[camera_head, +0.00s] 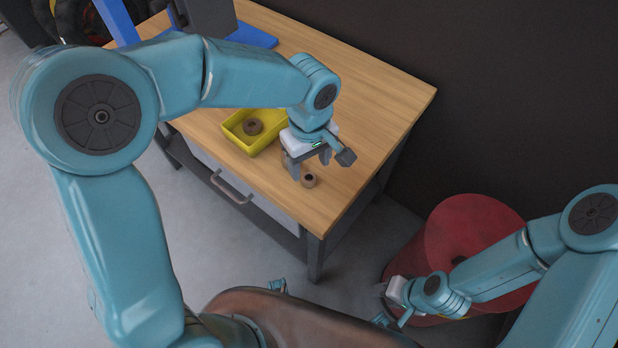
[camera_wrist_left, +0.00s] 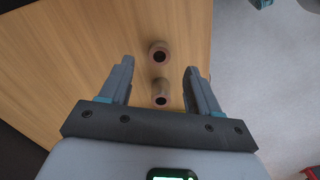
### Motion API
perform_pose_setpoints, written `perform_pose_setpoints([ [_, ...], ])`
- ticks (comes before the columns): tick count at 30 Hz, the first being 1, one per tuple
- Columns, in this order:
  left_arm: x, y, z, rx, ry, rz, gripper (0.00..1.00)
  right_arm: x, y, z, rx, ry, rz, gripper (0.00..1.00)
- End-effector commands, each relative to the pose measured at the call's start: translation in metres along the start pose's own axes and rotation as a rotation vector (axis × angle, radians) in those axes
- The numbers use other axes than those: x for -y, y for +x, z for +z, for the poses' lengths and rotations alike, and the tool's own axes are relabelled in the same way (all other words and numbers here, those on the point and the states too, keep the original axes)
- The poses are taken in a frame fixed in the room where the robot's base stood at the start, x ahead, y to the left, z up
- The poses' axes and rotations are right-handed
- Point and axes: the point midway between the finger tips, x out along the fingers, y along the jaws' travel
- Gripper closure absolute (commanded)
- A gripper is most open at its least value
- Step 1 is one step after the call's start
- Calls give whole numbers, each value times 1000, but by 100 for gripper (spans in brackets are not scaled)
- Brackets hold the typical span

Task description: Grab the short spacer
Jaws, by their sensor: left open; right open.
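Two brown hollow cylindrical spacers stand on the wooden table top near its front edge. In the head view one spacer (camera_head: 309,180) shows just beyond my left gripper (camera_head: 310,168); the other (camera_head: 285,157) is mostly hidden behind a finger. In the left wrist view one spacer (camera_wrist_left: 161,93) is between the spread fingers of my left gripper (camera_wrist_left: 160,68), and the other spacer (camera_wrist_left: 159,52) is just past the fingertips. I cannot tell which is the shorter. The left gripper is open and empty above them. My right gripper (camera_head: 388,293) is open, away beside the red barrel.
A yellow tray (camera_head: 237,139) on the table holds a brown ring (camera_head: 252,126). A blue-footed stand (camera_head: 250,35) is at the table's back. A red barrel (camera_head: 470,235) stands on the floor right of the table (camera_head: 390,90). The table's right half is clear.

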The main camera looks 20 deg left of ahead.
Motion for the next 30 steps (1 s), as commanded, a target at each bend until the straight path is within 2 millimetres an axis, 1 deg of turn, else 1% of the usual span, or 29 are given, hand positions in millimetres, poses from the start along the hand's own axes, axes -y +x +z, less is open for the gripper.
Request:
perform_pose_setpoints([
  [6, 0, 36, 2, 2, 1, -4, 38, -3, 8, 0, 0, 0, 0, 57],
  [9, -1, 47, 1, 1, 0, -3, 38, -3, 9, 0, 0, 0, 0, 57],
  [12, -1, 50, 0, 1, 0, -1, 38, -3, 9, 0, 0, 0, 0, 57],
  [17, -1, 50, 0, 0, 0, -1, 38, -3, 9, 0, 0, 0, 0, 57],
  [18, -1, 50, 1, 0, 0, -1, 44, -3, 9, 0, 0, 0, 0, 57],
  [20, -1, 50, 1, 0, 0, -1, 64, -3, 9, 0, 0, 0, 0, 57],
  [21, -1, 50, 1, 0, 1, -1, 77, -3, 9, 0, 0, 0, 0, 57],
  [23, -1, 50, 1, 1, 1, -1, 96, -3, 9, 0, 0, 0, 0, 57],
  [30, -1, 49, 1, 1, 1, -1, 98, -3, 9, 0, 0, 0, 0, 57],
])
